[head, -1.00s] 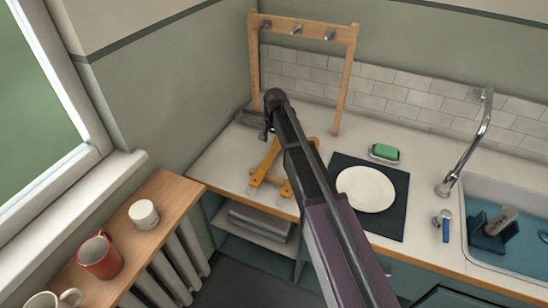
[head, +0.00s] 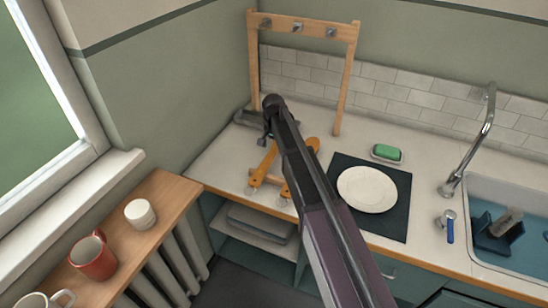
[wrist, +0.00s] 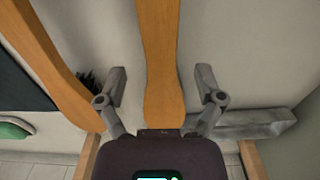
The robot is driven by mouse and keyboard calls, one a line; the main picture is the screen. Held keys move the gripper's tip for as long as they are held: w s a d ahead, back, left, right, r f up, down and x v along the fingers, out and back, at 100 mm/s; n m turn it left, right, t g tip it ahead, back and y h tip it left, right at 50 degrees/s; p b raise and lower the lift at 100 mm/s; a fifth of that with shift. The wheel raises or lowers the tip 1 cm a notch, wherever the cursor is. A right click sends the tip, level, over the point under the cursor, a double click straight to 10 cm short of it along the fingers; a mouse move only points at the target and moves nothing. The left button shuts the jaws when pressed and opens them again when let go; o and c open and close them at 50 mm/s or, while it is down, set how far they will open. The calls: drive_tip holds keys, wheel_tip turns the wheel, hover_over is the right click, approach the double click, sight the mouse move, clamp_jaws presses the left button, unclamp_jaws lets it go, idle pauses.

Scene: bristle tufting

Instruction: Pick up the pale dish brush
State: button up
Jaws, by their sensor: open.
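Two orange-brown wooden handles lie on the counter at the back left, partly behind my arm. The left handle (head: 264,166) also shows in the wrist view (wrist: 162,60), between my fingers. The other handle (head: 312,145) lies to its right; in the wrist view it slants at the left (wrist: 50,65), with dark bristles beside it. Rounded pale ends show near the counter's front edge. I cannot tell which one is the pale dish brush. My gripper (wrist: 161,85) is open, one finger on either side of the middle handle, apparently not touching it.
A wooden hook rack (head: 344,85) stands behind the handles. A grey object (head: 246,118) lies beside its left leg. To the right are a white plate (head: 366,189) on a dark mat (head: 392,228), a green sponge (head: 387,152), a blue-handled item (head: 449,231) and the sink (head: 530,262).

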drive_tip(key=shift+f+b, duration=1.1)
drive_tip(key=shift+f, duration=0.3)
clamp_jaws()
